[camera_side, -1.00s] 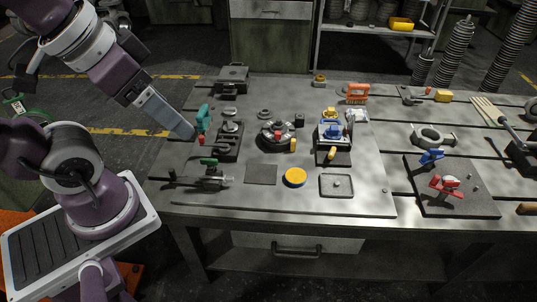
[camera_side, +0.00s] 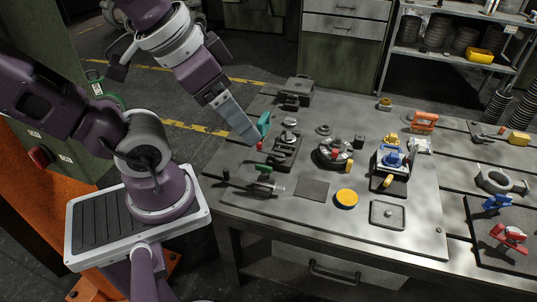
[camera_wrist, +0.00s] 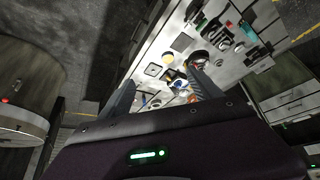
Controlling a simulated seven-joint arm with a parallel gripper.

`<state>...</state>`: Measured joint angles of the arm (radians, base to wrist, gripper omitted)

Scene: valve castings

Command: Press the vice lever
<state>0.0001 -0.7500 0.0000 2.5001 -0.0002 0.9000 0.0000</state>
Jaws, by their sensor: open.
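No part is clearly recognisable as the vice lever. In the side view a teal upright piece (camera_side: 264,123) stands beside a dark fixture (camera_side: 286,153) with a round metal part on top. A clamp with a green handle (camera_side: 264,169) lies in front of it. A fixture with blue and yellow parts (camera_side: 393,162) stands further right. My gripper (camera_side: 252,137) points down just left of the teal piece; whether they touch is unclear. In the wrist view my gripper (camera_wrist: 161,76) has its fingers wide apart, with nothing held between them.
A round dark fixture (camera_side: 334,153), a yellow disc (camera_side: 346,198), a dark square pad (camera_side: 312,189) and a small tray (camera_side: 387,215) share the metal plate. A dark block (camera_side: 297,91) stands at the back. Red and blue clamps (camera_side: 509,235) are at the right.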

